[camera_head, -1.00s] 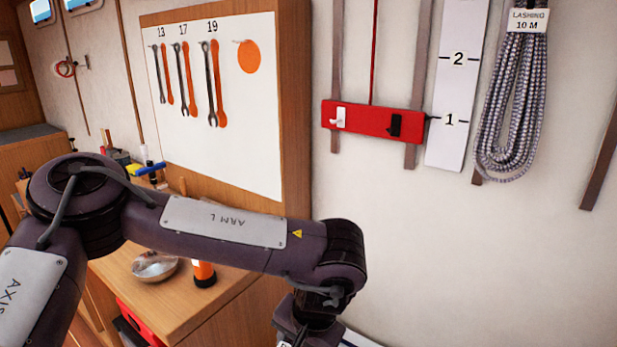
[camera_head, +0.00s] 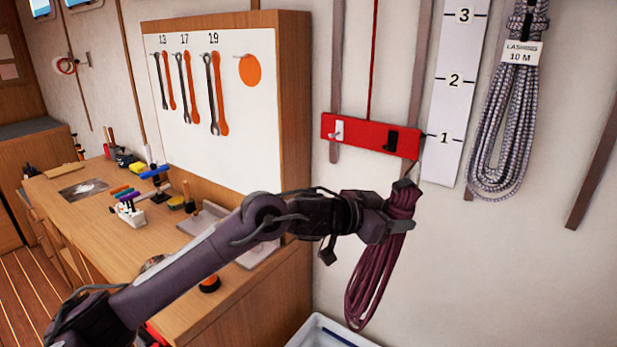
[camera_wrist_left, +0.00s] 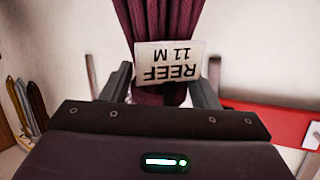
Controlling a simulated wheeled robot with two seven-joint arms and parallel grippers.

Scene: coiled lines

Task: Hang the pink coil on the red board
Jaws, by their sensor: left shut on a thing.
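My left gripper (camera_head: 398,218) is shut on a dark pink, maroon-looking coil (camera_head: 368,278), holding it near its top. The coil hangs down below the gripper in long loops. In the left wrist view the coil (camera_wrist_left: 160,20) passes between the two fingers, with a white tag (camera_wrist_left: 168,63) reading REEF 11 M, upside down. The red board (camera_head: 362,137) is on the wall above the gripper. It has a white hook (camera_head: 337,130) at left and a black hook (camera_head: 390,140) at right, both bare. The coil is below the board and apart from it. My right gripper is not in view.
A grey lashing coil (camera_head: 500,130) hangs right of the white numbered scale (camera_head: 455,90). A wooden workbench (camera_head: 90,215) with tools and a wrench panel (camera_head: 225,120) stand at left. A white bin (camera_head: 325,335) is below the coil. The wall right of the gripper is clear.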

